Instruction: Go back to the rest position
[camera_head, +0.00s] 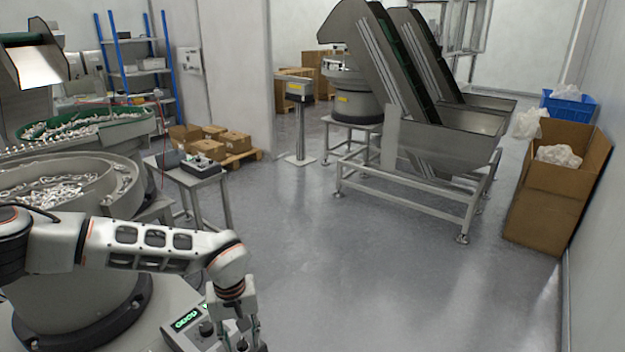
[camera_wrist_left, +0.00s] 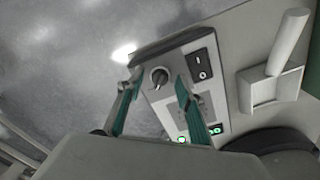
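My left arm comes in from the left in the head view, and its gripper (camera_head: 246,338) points down at the lower edge beside a control box (camera_head: 188,325) with a green display. In the left wrist view the left gripper (camera_wrist_left: 158,79) is open, with its two teal-padded fingers spread apart and nothing held. The control box panel (camera_wrist_left: 165,108) lies beyond the fingers. A black rocker switch (camera_wrist_left: 201,66) is to the right. My right gripper is in neither view.
Bowl feeders with pale parts (camera_head: 60,195) stand at the left, near my arm. A small table (camera_head: 196,178) stands behind the arm. A hopper conveyor (camera_head: 440,135) stands at the back, and an open cardboard box (camera_head: 545,205) at the right. The middle floor is clear.

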